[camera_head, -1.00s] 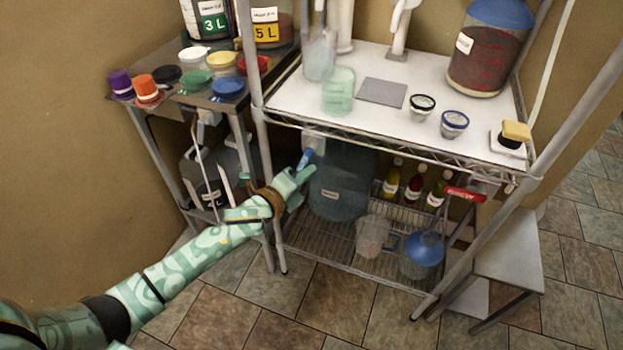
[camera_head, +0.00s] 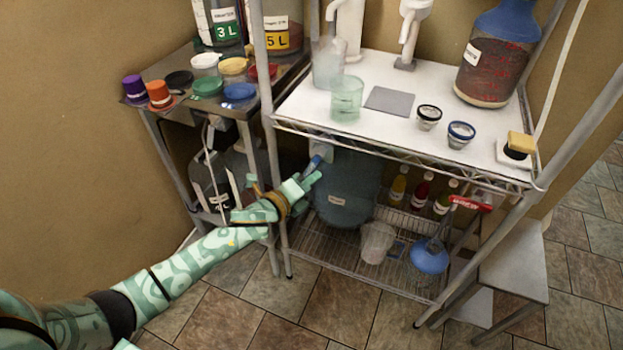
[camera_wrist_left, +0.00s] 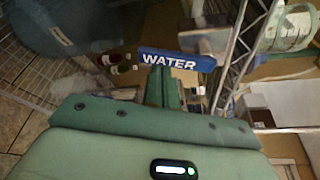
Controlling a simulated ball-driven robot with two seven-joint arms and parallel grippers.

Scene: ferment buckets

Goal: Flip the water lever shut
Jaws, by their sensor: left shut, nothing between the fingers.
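The water lever (camera_head: 314,163) is a small blue handle below the shelf's top board, at its left front, beside a pale fitting. In the left wrist view, its blue plate marked WATER (camera_wrist_left: 178,60) lies across the picture just beyond my fingers. My left gripper (camera_head: 312,179) is shut and empty, with its fingertips close to the lever's lower end. In the left wrist view, the fingers (camera_wrist_left: 161,88) reach up to the plate's lower edge and hide a little of it; I cannot tell whether they touch. My right gripper is not in view.
A large dark blue container (camera_head: 347,195) stands on the lower shelf behind the lever. The shelf's front left post (camera_head: 272,150) is just left of my gripper. The floor in front is clear.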

